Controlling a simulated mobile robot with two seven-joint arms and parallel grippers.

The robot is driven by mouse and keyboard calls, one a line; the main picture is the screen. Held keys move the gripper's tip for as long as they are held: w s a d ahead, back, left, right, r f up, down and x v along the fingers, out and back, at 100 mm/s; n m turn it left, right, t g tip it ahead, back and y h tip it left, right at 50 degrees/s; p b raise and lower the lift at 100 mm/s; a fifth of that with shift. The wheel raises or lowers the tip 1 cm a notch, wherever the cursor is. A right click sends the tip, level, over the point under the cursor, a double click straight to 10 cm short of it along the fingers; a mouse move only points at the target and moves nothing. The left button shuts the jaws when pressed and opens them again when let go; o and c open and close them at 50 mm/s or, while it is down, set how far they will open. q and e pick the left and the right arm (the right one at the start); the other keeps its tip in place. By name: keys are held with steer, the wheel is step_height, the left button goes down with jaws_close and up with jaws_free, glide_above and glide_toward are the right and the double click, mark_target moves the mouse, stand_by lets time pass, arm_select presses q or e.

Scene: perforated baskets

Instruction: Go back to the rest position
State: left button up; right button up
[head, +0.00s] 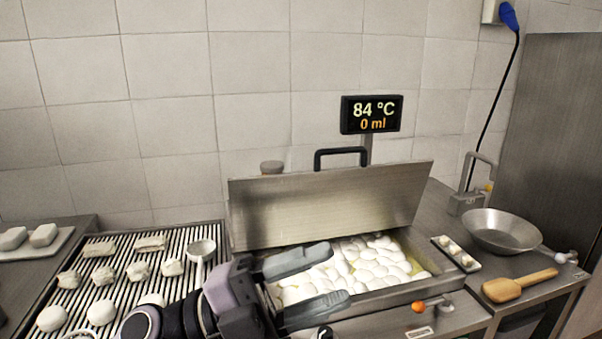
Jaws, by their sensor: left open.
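My left gripper (309,285) comes in from the lower left, with its two grey fingers spread apart and nothing between them. It is over the front left part of a metal vat (393,297) filled with white rounded pieces (362,262). The vat's steel lid (330,207) stands raised behind it, with a black handle (341,151) on top. The fingers hide part of the vat's contents and front rim. My right gripper is not in view.
A display (371,114) reads 84 °C and 0 ml. At right are a small tray (469,263), a metal pan (502,231) and a wooden paddle (519,286). A tiled wall closes the back.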

arm_select(q)
steer(key=w+a+f+n+t+y, duration=0.1)
steer(key=w+a+n+t+y, duration=0.3)
steer(key=n+t, duration=0.45)
steer(key=w+a+f+n+t+y, duration=0.1)
steer(key=w+a+n+t+y, duration=0.2)
steer(key=a+n+t+y, duration=0.45)
steer(key=a+f+n+g+y, duration=0.2)
steer(key=a+f+n+y, duration=0.55)
steer(key=f+n, duration=0.3)
steer(key=s+a+f+n+g+y, duration=0.1)
steer(key=s+a+f+g, duration=0.2)
steer(key=s+f+g, duration=0.6)
steer(key=s+a+f+n+g+y, duration=0.1)
steer(key=s+a+f+n+g, duration=0.2)
steer(key=s+f, duration=1)
steer(key=w+d+f+m+t+b, duration=0.1)
steer(key=w+f+t+b, duration=0.1)
steer(key=f, duration=0.4)
steer(key=w+d+f+t+h+b, duration=0.1)
steer(key=w+d+f+t+b, duration=0.1)
steer(key=f, duration=0.3)
steer(key=shift+w+f+m+t, duration=0.35)
steer(key=shift+w+f+t, duration=0.05)
steer(key=shift+w+t, duration=0.35)
